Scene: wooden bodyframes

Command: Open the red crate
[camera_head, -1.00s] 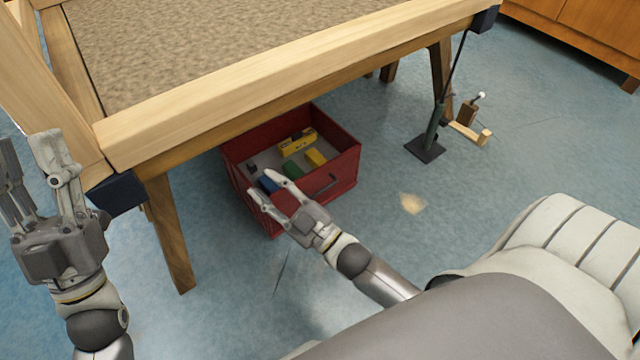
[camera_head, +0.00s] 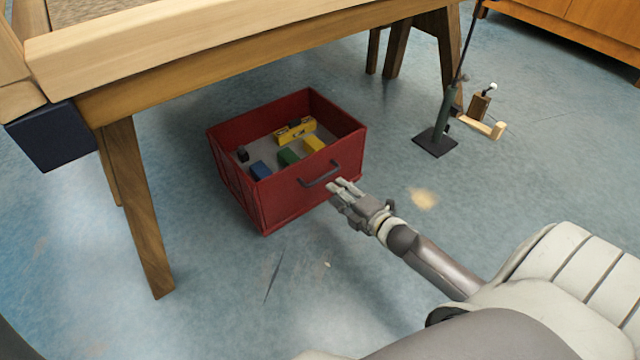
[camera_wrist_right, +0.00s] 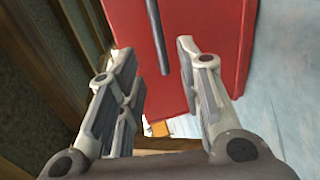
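The red crate (camera_head: 285,203) stands on the floor beside and partly under the wooden frame table. It has no lid over it, and its top is open. A dark bar handle (camera_head: 320,176) is on its front face. My right gripper (camera_head: 342,186) is just right of the handle. In the right wrist view its fingers (camera_wrist_right: 160,52) are apart, with the dark handle (camera_wrist_right: 157,35) between or just beyond the tips and the red crate wall (camera_wrist_right: 215,45) behind. I cannot tell whether they touch the handle. My left gripper is out of view.
Blue, green and yellow blocks (camera_head: 288,156) lie in the crate. A table leg (camera_head: 142,215) stands left of it. A black-based stand (camera_head: 434,141) and a small wooden piece (camera_head: 484,124) are at right.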

